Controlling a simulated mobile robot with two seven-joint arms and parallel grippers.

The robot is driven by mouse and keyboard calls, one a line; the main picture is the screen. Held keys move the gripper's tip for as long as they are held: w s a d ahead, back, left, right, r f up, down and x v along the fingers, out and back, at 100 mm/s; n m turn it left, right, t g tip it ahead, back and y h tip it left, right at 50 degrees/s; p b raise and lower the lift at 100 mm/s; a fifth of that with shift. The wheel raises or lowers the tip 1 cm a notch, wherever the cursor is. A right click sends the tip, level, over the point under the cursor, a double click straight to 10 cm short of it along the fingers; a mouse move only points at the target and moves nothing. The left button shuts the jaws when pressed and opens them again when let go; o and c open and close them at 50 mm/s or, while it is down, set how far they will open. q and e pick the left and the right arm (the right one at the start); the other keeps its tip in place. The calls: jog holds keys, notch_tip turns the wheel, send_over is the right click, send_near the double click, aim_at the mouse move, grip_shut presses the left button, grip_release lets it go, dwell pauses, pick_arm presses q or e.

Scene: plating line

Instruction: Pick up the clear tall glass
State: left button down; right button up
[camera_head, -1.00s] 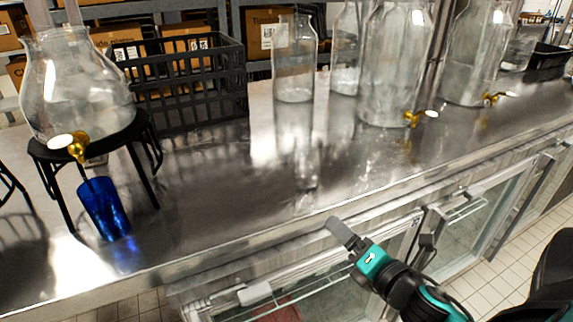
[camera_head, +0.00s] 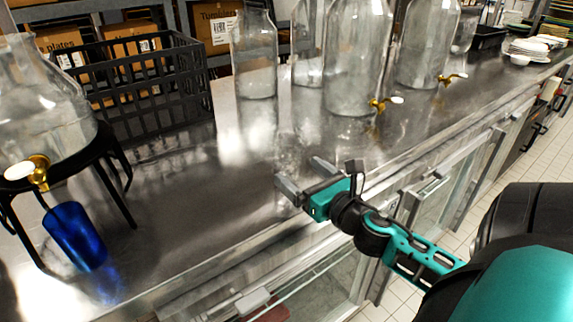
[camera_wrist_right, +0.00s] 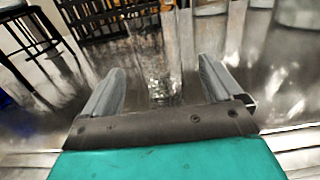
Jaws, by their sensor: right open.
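The clear tall glass (camera_head: 291,150) is faint against the shiny steel counter in the head view, just beyond my right gripper. My right gripper (camera_head: 299,176) is open and empty, reaching in over the front edge of the counter. In the right wrist view the glass (camera_wrist_right: 164,88) shows between and ahead of the two spread fingers of the gripper (camera_wrist_right: 161,70), not gripped. Its outline blends with the reflections, so its exact distance is hard to tell. My left gripper is not in view.
Several large clear jars stand behind, one with a brass tap (camera_head: 378,104). A black crate (camera_head: 150,85) is at back left. A blue cup (camera_head: 75,236) stands under a dispenser on a black stand (camera_head: 118,180). The steel counter (camera_head: 190,215) is clear at centre left.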

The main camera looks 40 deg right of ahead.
aim_at(294, 167)
jog(key=w, duration=0.5)
jog(key=shift+d+r+p, duration=0.25)
jog(key=shift+p, duration=0.1)
jog(key=shift+w, duration=0.4)
